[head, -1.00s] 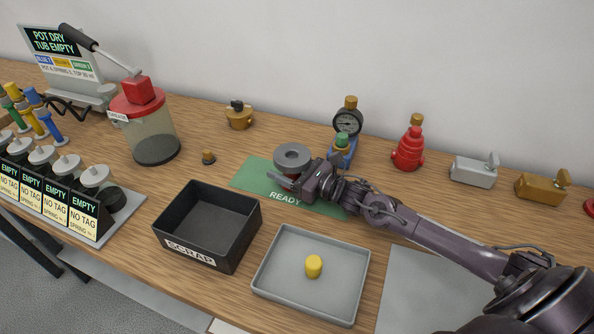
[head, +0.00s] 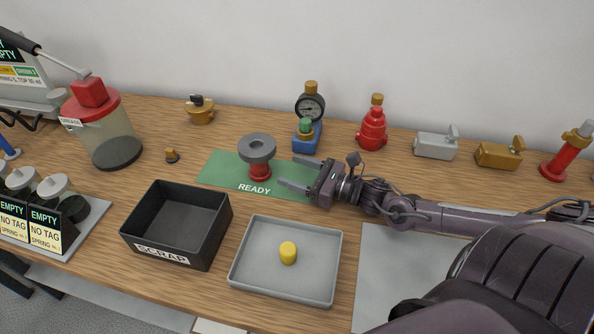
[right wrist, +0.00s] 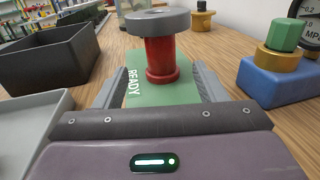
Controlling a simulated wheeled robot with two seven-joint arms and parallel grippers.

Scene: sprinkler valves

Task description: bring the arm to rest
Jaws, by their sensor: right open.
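My right gripper (head: 300,179) is open and empty, low over the right part of the green READY mat (head: 222,168). A red valve with a grey round top (head: 258,152) stands upright on the mat, to the left of the fingertips and apart from them in the head view. In the right wrist view the valve's red body (right wrist: 161,62) shows beyond and between the two open fingers (right wrist: 156,85), with nothing held. My left gripper is not in view.
A blue gauge stand (head: 307,135) is behind my gripper. A red fitting (head: 372,128) and silver (head: 436,145) and brass pieces (head: 499,154) line the back.

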